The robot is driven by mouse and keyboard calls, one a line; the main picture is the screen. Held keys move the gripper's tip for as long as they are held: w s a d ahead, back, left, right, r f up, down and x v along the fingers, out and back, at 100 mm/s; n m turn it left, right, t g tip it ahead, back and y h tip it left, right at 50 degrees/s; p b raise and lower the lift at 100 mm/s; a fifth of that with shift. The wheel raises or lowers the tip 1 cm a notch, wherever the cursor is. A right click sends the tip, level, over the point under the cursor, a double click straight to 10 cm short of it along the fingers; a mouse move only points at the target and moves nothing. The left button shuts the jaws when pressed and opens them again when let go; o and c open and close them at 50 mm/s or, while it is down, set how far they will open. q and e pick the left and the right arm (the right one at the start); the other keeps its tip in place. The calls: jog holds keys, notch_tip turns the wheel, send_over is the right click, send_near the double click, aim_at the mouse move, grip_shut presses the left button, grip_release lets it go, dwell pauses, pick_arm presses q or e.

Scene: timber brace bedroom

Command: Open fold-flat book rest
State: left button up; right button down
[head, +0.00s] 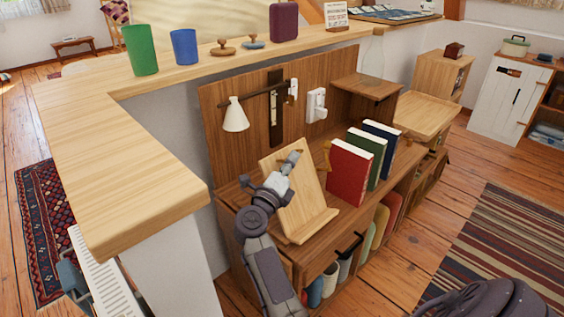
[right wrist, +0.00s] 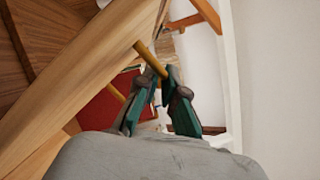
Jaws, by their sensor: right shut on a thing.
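The book rest (head: 305,205) is pale wood, standing on the wooden cabinet top with its panel tilted back and its ledge at the front. My right gripper (head: 291,160) is at the upper part of the panel, its arm crossing the left side. In the right wrist view, the panel (right wrist: 85,80) runs diagonally on the left. My right gripper (right wrist: 158,95) has its teal-padded fingers closed around a thin yellowish rod (right wrist: 149,58) beside the panel. How the rod joins the rest is hidden. My left gripper is not in view.
Red (head: 350,172), green (head: 370,154) and blue (head: 383,140) books stand just right of the rest. A white lamp (head: 235,115) hangs on the back panel behind. A raised wooden counter (head: 140,190) borders the left, carrying cups and small items.

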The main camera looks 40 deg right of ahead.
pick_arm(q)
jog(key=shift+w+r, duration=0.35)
pick_arm(e)
jog(key=shift+s+r+m, duration=0.15)
jog(key=shift+s+m, duration=0.25)
jog(key=shift+s, duration=0.15)
jog(key=c, duration=1.3)
grip_release()
jog(key=shift+s, duration=0.15)
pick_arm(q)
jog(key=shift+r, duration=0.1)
